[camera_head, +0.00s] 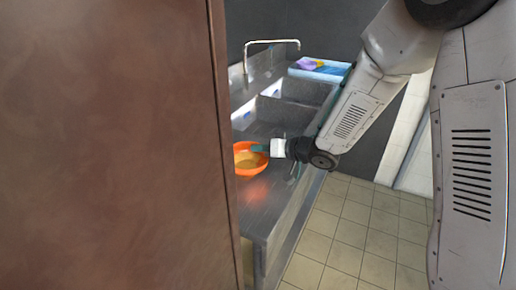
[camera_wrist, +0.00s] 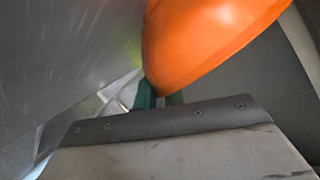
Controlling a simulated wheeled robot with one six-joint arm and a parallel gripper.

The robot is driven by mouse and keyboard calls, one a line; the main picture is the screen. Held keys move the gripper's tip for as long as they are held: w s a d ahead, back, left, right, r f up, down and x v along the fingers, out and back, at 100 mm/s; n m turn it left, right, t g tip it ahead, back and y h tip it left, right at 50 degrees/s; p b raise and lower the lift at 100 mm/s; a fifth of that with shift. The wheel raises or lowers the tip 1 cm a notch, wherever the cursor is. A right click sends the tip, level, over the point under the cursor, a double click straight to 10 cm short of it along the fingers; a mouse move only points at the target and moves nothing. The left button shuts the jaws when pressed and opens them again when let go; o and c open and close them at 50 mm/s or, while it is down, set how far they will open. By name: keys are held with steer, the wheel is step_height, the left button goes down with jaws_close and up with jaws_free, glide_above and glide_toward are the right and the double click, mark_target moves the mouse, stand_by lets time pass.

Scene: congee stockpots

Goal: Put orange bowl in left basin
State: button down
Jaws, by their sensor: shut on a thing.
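The orange bowl (camera_head: 248,162) shows in the head view over the near part of the metal sink counter, partly cut off by the brown panel. My gripper (camera_head: 262,148) reaches it from the right and is shut on its rim. In the wrist view the bowl (camera_wrist: 200,40) fills the upper middle, tilted in that view, with the green fingertips (camera_wrist: 160,95) at its lower edge. Whether the bowl touches the counter is not clear. Two basins show beyond the bowl: the nearer basin (camera_head: 268,112) and the farther basin (camera_head: 305,90).
A large brown panel (camera_head: 110,150) blocks the left of the head view. A faucet (camera_head: 270,42) stands behind the basins. Blue and purple cloth-like items (camera_head: 318,66) lie at the counter's far end. Tiled floor (camera_head: 345,235) is open to the right of the counter (camera_head: 275,195).

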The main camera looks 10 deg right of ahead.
steer(key=c, duration=1.5)
jaws_free()
steer(key=shift+r, duration=0.1)
steer(key=s+d+r+m+t+h, duration=0.1)
steer(key=s+d+r+h, duration=0.35)
steer(key=d, duration=0.45)
steer(key=s+d+r+m+t+h, duration=0.1)
steer(key=s+d+r+h, duration=0.25)
steer(key=d+r, duration=0.45)
steer(key=s+d+m+g+h, duration=0.1)
steer(key=s+d+g+h, duration=0.1)
steer(key=s, duration=0.6)
steer(key=s+d+m+g+h, duration=0.1)
steer(key=s+d+g+h, duration=0.1)
steer(key=s, duration=0.6)
steer(key=shift+s+d+r+m+g+h, duration=0.25)
steer(key=shift+d+r+m+g+h, duration=0.2)
steer(key=shift+d+g, duration=0.5)
steer(key=s+a+g, duration=0.1)
steer(key=s, duration=0.3)
steer(key=s+a+n+g+y, duration=0.1)
steer(key=s+a, duration=0.1)
steer(key=s, duration=0.2)
steer(key=s+a+g+y, duration=0.1)
steer(key=s+g, duration=0.1)
steer(key=s, duration=0.3)
steer(key=shift+a+r+y, duration=0.2)
steer(key=shift+r+y, duration=0.05)
steer(key=shift+r, duration=0.05)
steer(key=shift+c, duration=0.3)
